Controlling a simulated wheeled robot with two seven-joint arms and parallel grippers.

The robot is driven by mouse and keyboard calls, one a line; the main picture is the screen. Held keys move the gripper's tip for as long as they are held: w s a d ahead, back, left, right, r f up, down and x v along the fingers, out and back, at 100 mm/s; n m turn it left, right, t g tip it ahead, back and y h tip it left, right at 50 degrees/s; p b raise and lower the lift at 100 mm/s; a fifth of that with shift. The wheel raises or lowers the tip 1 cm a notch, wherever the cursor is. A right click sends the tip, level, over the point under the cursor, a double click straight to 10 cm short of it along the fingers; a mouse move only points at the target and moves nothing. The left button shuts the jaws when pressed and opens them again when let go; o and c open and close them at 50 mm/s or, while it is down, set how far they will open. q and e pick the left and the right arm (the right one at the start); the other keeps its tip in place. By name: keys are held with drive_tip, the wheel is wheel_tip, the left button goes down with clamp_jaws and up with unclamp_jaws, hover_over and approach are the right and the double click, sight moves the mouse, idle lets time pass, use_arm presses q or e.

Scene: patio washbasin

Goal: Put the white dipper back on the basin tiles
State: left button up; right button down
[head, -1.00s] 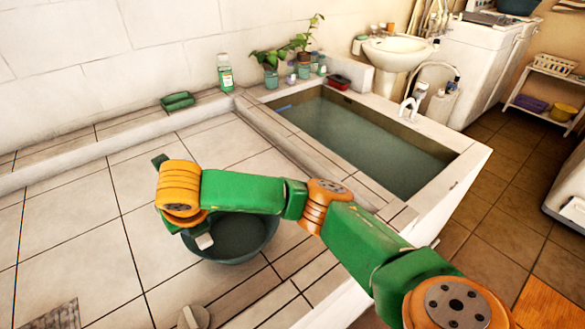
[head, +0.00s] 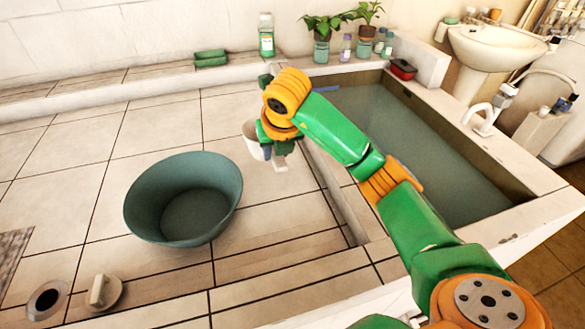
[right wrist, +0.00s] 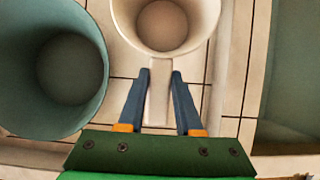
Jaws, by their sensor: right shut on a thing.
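The white dipper (head: 253,141) is in my right gripper (head: 277,152), to the right of the teal bowl. In the right wrist view the two blue fingers of the gripper (right wrist: 161,78) are on either side of its flat handle (right wrist: 160,98). The round, open cup (right wrist: 165,28) points away from the gripper, and its inside looks empty. It appears to be above the basin tiles (head: 215,119); the gap beneath is hard to judge. In the head view the gripper and wrist partly hide the dipper. My left gripper is not in view.
The teal bowl (head: 185,198) stands on the tiles to the left. A water-filled tub (head: 405,140) lies to the right behind a tiled rim. A drain hole (head: 47,299) and a pale knob (head: 103,291) are at front left. Bottles and plants line the back ledge.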

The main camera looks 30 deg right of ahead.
drive_tip(key=d+f, duration=0.1)
drive_tip(key=f, duration=0.2)
drive_tip(key=w+d+f, duration=0.1)
drive_tip(key=d+f, duration=0.1)
drive_tip(key=d+f+p, duration=0.1)
drive_tip(key=d+f, duration=0.1)
drive_tip(key=f, duration=0.1)
drive_tip(key=shift+w+d+f, duration=0.15)
drive_tip(key=shift+w+f, duration=0.05)
drive_tip(key=shift+f, duration=0.5)
drive_tip(key=c, duration=0.6)
unclamp_jaws()
drive_tip(key=shift+r, duration=0.1)
drive_tip(key=shift+r, duration=0.3)
drive_tip(key=v, duration=1.1)
drive_tip(key=shift+s+r, duration=0.25)
